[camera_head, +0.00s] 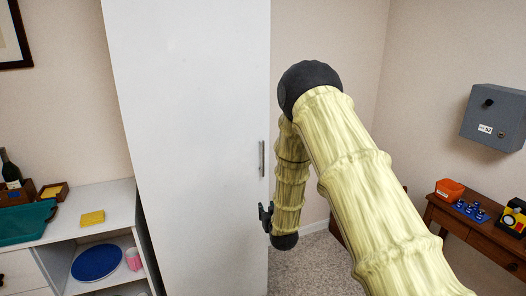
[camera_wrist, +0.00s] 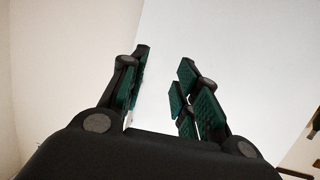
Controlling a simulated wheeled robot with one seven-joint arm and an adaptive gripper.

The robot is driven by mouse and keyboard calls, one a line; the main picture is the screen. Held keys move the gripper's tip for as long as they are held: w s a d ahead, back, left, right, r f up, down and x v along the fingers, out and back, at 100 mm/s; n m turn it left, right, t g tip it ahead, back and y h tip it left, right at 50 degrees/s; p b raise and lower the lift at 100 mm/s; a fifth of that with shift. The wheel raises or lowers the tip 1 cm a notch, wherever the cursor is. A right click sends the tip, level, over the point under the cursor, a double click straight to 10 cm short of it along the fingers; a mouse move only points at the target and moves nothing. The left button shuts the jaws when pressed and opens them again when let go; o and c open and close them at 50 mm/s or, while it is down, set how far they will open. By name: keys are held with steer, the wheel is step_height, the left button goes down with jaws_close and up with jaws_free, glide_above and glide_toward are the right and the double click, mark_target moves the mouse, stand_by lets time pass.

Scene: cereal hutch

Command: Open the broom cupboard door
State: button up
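The tall white broom cupboard (camera_head: 195,130) stands in the middle left of the head view, its door shut. A grey vertical bar handle (camera_head: 261,159) sits near the door's right edge. My gripper (camera_head: 264,217) is below the handle, close to the door's right edge, and apart from the handle. In the wrist view my gripper (camera_wrist: 155,90) has its green-padded fingers spread with nothing between them. The white door face (camera_wrist: 235,50) fills much of that view behind the fingers. The handle does not show in the wrist view.
A white counter (camera_head: 115,207) with a yellow block, a teal tray and a bottle stands left of the cupboard. A grey wall box (camera_head: 494,116) hangs at right above a brown desk (camera_head: 470,228) with small items.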

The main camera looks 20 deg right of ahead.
steer(key=w+d+r+t+p, duration=0.1)
steer(key=w+d+r+t, duration=0.1)
steer(key=w+r, duration=0.35)
steer(key=w+d+r+t, duration=0.1)
steer(key=w+r, duration=0.1)
steer(key=r, duration=0.7)
steer(key=p, duration=0.4)
glide_above(263, 171)
steer(key=shift+w+d+h, duration=0.2)
steer(key=shift+w+h, duration=0.1)
steer(key=shift+h, duration=0.1)
steer(key=shift+r, duration=0.1)
jaws_close()
